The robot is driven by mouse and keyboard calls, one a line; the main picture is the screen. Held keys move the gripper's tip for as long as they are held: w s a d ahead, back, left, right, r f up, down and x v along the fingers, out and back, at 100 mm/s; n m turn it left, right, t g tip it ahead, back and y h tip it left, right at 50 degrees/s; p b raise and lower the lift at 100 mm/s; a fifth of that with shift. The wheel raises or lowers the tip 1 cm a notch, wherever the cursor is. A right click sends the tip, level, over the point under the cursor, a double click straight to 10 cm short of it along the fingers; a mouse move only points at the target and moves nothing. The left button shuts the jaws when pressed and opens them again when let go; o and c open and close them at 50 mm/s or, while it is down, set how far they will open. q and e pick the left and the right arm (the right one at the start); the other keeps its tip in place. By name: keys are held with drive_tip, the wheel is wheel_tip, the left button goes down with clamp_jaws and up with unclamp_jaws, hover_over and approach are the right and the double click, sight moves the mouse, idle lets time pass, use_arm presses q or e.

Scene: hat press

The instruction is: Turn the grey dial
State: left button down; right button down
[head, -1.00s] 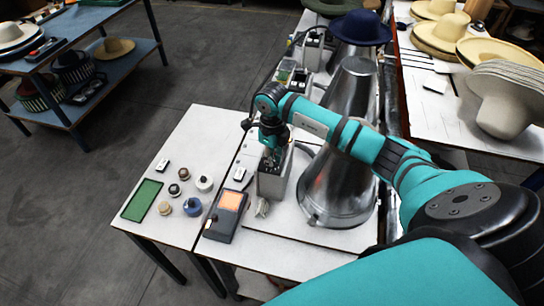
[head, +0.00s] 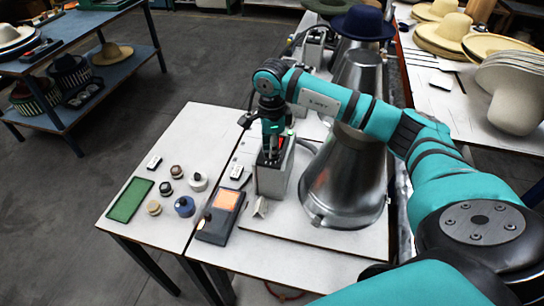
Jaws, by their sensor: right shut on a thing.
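My right gripper (head: 271,156) points down at the top of a grey metal control box (head: 270,182) beside the hat press. Its fingers are shut at the box's top, where the grey dial sits. The dial itself is hidden by the fingers. A small red-lit patch (head: 282,143) shows on the box's top beside the gripper. My left gripper is not in view.
The shiny metal press cone (head: 345,185) stands close right of the box. An orange-screen device (head: 220,215), a green tray (head: 130,199) and several small round pieces lie on the white table (head: 200,135). Hats fill the right table.

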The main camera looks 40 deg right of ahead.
drive_tip(key=shift+w+n+b, duration=0.1)
drive_tip(key=shift+n+b, duration=1.35)
drive_tip(key=shift+n, duration=0.35)
drive_tip(key=c, duration=1.4)
unclamp_jaws()
drive_tip(key=shift+r, duration=0.1)
wheel_tip(320, 180, up, 12)
drive_tip(key=shift+f, duration=0.1)
